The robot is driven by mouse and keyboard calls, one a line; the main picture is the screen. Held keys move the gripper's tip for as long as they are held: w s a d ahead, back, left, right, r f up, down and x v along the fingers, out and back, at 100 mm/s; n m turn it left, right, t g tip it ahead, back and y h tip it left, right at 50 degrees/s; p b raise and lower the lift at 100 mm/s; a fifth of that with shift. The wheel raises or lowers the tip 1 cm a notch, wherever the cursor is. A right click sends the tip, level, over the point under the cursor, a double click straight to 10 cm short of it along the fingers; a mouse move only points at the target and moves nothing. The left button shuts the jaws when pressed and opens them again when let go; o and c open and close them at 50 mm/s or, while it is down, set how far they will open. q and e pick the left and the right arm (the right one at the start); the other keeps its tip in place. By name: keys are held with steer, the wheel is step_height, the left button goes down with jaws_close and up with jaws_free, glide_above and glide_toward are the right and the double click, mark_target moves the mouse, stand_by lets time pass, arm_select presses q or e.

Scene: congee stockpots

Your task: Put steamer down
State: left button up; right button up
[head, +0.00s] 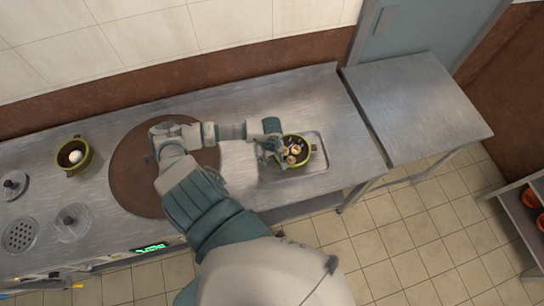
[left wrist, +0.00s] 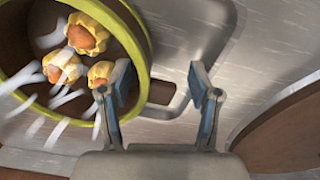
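The steamer (head: 308,155) is a round olive-green pot with several yellow-and-orange food pieces inside. In the head view it sits at the rectangular recessed tray (head: 322,168) on the right of the counter. My left gripper (head: 275,150) is at the steamer's left side. In the left wrist view the steamer's rim (left wrist: 136,50) fills the upper left, and my left gripper (left wrist: 160,85) has its two fingers apart. The left finger overlaps the rim. A brown handle (left wrist: 161,92) shows between the fingers, with no visible grip on it. My right gripper is not in view.
A brown round plate (head: 128,165) is set in the counter under my arm. Another green pot (head: 75,155) with a white round item stands at the left, near metal lids (head: 72,222). A bare steel table (head: 420,108) stands at the right. An orange-stocked shelf (head: 525,215) is at the lower right.

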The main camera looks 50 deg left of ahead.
arm_select(q)
steer(key=shift+d+r, duration=0.1)
steer(key=shift+d, duration=0.05)
steer(key=shift+r, duration=0.2)
step_height(320, 180, up, 12)
steer(key=shift+f+b, duration=0.2)
steer(key=shift+b, duration=0.15)
steer(key=shift+s+a, duration=0.1)
steer(key=shift+a, duration=0.1)
steer(key=shift+f, duration=0.1)
